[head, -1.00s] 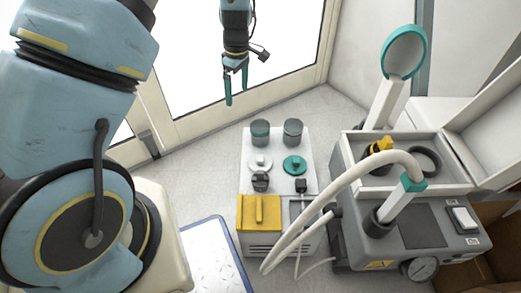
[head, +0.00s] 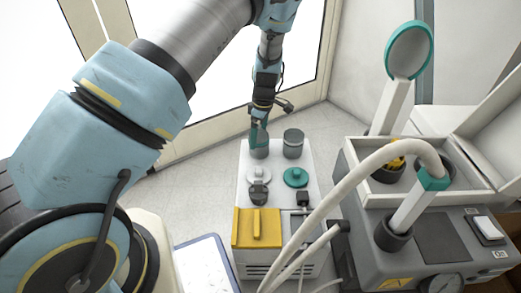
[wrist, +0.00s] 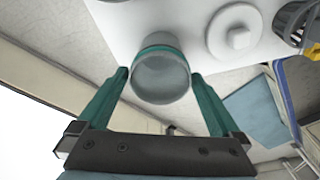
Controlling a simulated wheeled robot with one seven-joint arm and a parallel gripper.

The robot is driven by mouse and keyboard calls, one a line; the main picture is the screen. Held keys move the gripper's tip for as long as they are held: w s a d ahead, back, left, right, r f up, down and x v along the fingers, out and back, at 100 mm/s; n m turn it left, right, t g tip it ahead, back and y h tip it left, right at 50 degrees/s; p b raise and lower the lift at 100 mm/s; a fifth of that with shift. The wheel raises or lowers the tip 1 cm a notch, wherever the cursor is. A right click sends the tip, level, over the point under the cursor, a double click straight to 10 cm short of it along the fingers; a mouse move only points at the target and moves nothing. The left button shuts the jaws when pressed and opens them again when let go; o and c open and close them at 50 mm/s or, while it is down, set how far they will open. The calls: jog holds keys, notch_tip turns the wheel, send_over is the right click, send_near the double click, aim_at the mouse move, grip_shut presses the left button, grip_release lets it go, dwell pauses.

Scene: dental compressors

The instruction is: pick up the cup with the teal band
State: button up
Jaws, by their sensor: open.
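The cup with the teal band (head: 259,151) is a grey cup at the back left of the white unit's top, partly hidden by my gripper (head: 259,134) in the head view. In the wrist view the cup (wrist: 161,80) shows its round grey end and a teal band around its side. There, the two teal fingers of my gripper (wrist: 160,76) are open, one tip on each side of the cup. I cannot tell whether they touch it.
A plain grey cup (head: 293,144) stands close to its right. A white lidded disc (head: 259,173) and a teal disc (head: 296,177) lie in front. A grey compressor (head: 445,235) with a white hose (head: 350,190) stands to the right.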

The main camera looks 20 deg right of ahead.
aim_at(261, 152)
jog(key=f+b, duration=0.1)
jog(key=f, duration=0.3)
jog(key=shift+w+a+f+b, duration=0.1)
jog(key=shift+w+f+b, duration=0.1)
jog(key=shift+b, duration=0.15)
jog(key=shift+r, duration=0.1)
jog(key=c, duration=1.1)
